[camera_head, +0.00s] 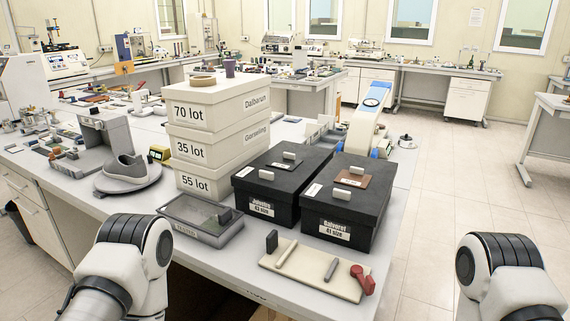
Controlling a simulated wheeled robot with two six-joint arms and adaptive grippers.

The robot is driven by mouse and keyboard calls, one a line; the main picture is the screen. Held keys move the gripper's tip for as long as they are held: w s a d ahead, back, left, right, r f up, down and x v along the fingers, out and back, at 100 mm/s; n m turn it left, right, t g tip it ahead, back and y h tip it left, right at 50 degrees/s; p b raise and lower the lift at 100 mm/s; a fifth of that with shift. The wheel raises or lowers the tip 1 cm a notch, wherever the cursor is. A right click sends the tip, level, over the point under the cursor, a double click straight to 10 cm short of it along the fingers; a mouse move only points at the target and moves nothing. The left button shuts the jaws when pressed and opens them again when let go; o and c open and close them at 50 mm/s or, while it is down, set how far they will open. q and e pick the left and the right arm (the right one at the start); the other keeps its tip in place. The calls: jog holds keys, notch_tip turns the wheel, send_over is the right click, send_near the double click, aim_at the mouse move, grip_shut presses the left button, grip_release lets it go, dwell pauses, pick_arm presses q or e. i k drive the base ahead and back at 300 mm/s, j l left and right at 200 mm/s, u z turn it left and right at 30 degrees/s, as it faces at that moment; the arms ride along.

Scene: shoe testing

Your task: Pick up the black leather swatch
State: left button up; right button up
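A dark, flat patch that looks like the black leather swatch (286,166) lies on the lid of the left black box (262,199); its edges barely stand out against the black lid. A small white block (289,155) sits on or beside it. A brown swatch (352,181) lies on the lid of the right black box (340,215), with a similar white block on it. Links of my two arms show at the lower left and lower right, apart from the boxes. Neither gripper shows.
A board with a red tool (362,280) lies at the table's front right edge. A grey tray (186,226) is left of the boxes. Stacked white lot boxes (196,150) stand behind it. A shoe (128,168) rests on a grey stand. A blue and white device (368,118) stands behind.

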aim_at(287, 162)
jog(key=k+u, duration=0.2)
jog(key=u, duration=0.2)
jog(key=k+j+u, duration=0.1)
jog(key=k+u, duration=0.15)
jog(key=u, duration=0.2)
jog(key=k+j+u, duration=0.15)
jog(key=u, duration=0.25)
jog(key=l+u, duration=0.2)
jog(key=l, duration=1)
jog(key=l+u, duration=0.15)
jog(key=l, duration=1.1)
jog(key=l+u, duration=0.2)
jog(key=l, duration=1)
